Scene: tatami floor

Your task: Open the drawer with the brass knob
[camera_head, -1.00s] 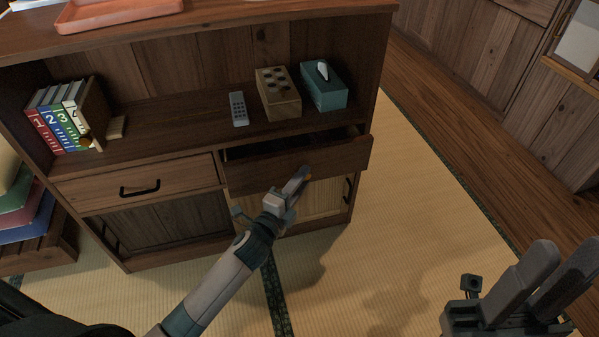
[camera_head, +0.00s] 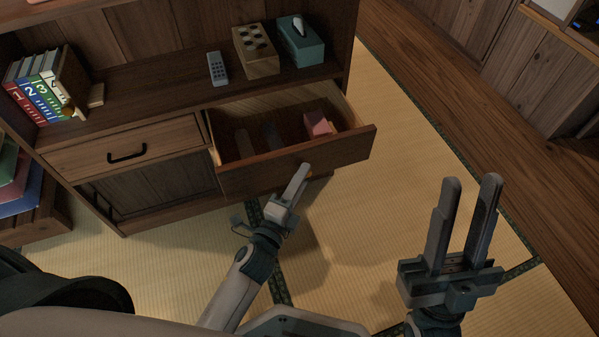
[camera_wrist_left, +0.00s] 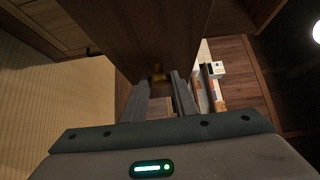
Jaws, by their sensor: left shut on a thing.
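The drawer (camera_head: 300,160) on the right of the cabinet stands well open, pulled out toward me. Inside it lie a pink-red box (camera_head: 318,124) and some dark items that I cannot make out. The brass knob (camera_wrist_left: 157,72) shows in the left wrist view at the drawer front, between the fingertips. My left gripper (camera_head: 302,172) is shut on the knob, at the front of the drawer; in the head view its fingers hide the knob. My right gripper (camera_head: 468,190) is open and empty, above the tatami to the right of the drawer.
A drawer with a black handle (camera_head: 127,153) is closed at the left. On the shelf stand numbered books (camera_head: 40,92), a remote (camera_head: 217,69), a wooden box with dark holes (camera_head: 256,52) and a teal tissue box (camera_head: 301,44). The tatami (camera_head: 400,130) at right is clear.

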